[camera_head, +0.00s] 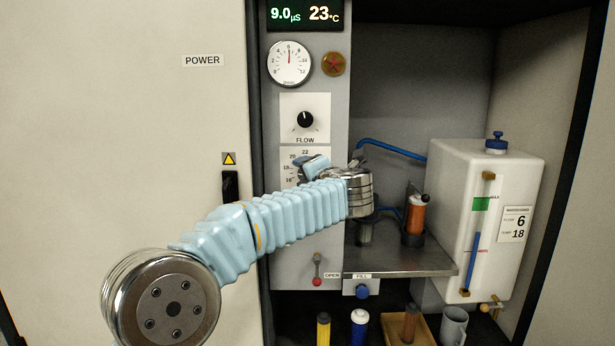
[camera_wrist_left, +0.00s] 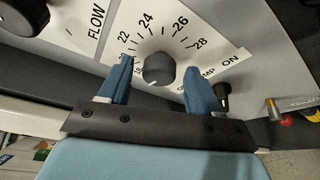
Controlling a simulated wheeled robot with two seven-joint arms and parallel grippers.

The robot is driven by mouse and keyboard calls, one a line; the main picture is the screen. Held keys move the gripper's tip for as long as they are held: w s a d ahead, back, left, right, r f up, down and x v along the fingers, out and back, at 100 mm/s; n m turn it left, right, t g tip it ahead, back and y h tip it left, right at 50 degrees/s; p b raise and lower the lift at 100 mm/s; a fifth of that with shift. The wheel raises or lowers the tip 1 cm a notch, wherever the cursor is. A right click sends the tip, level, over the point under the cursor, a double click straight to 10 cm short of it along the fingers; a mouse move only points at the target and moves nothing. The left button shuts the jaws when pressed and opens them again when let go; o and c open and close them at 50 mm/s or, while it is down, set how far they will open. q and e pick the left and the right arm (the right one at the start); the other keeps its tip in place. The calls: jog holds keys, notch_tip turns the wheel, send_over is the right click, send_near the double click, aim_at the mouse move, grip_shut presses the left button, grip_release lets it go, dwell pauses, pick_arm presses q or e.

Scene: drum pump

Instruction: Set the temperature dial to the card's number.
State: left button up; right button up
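The temperature dial (camera_wrist_left: 158,68) is a dark round knob on a white scale plate with 22, 24, 26 and 28 readable in the left wrist view. A small pale mark shows at the knob's lower edge there. My left gripper (camera_wrist_left: 160,70) is open, its two blue fingers on either side of the knob, with gaps visible. In the head view my left gripper (camera_head: 312,166) and wrist cover most of the dial plate (camera_head: 300,153). The card (camera_head: 514,223) on the white tank reads 6 and, beside TEMP, 18. My right gripper is not in view.
The display (camera_head: 305,14) reads 9.0 µS and 23 °C. The FLOW knob (camera_head: 305,119) sits above the dial, the gauge (camera_head: 289,63) higher. A switch (camera_wrist_left: 222,93) is close to my right-hand finger. The tank (camera_head: 450,200) and orange cylinder (camera_head: 416,215) stand right.

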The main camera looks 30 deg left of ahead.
pick_arm(q)
jog(key=v, duration=1.4)
jog(key=shift+f, duration=0.1)
